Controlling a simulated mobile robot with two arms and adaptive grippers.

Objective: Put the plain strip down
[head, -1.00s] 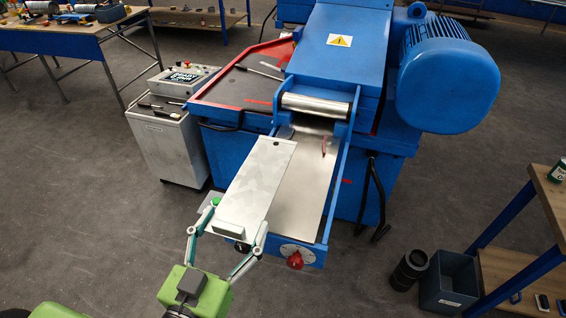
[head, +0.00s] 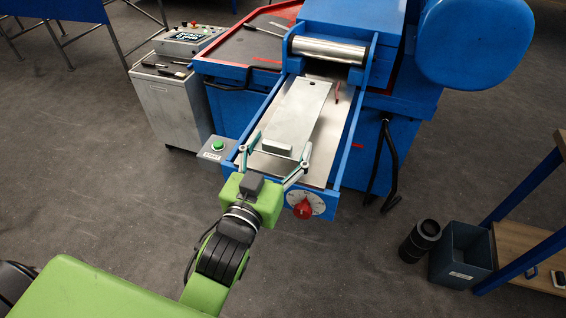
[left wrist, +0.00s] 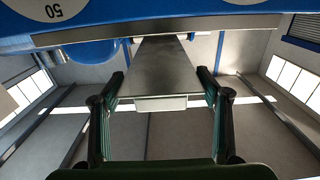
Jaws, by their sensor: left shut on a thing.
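The plain strip (head: 299,110) is a flat grey metal plate with a small block (head: 278,148) at its near end and a dark hole near its far end. It is over the feed tray (head: 341,112) of the blue machine, short of the steel roller (head: 328,49). I cannot tell whether it touches the tray. My left gripper (head: 277,150) is shut on the strip's near end, one finger on each side. In the left wrist view the strip (left wrist: 161,70) runs away between the fingers (left wrist: 160,104). My right gripper is not in view.
A green button (head: 218,145) sits on a small box left of the tray, and a red knob (head: 305,207) is on its front. A red marker (head: 337,93) stands beside the strip. A grey control cabinet (head: 170,105) is at left; a dark bin (head: 462,254) is at lower right.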

